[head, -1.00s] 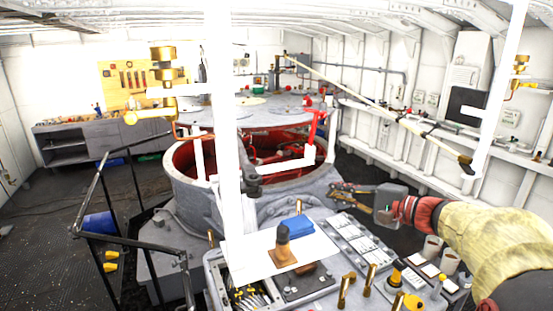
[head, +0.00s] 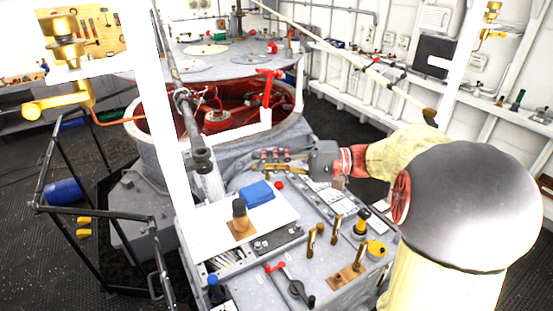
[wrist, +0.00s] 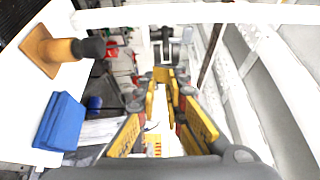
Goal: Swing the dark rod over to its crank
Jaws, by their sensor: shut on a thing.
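The dark rod (head: 186,105) slants down past the white post in the head view, ending in a dark joint (head: 201,161). My gripper (head: 256,160) reaches in from the right, its tips apart from that joint in the picture. In the wrist view its yellow fingers (wrist: 163,90) close around a small yellow piece (wrist: 163,74), whose nature I cannot tell. A dark forked part (wrist: 165,38) stands ahead of the tips. A small dark crank with a red knob (head: 290,284) is at the console's front. I cannot tell whether it is the rod's crank.
A white post (head: 165,120) stands at left. A black railing (head: 95,213) bounds the left side. An open red-lined drum (head: 180,125) lies behind.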

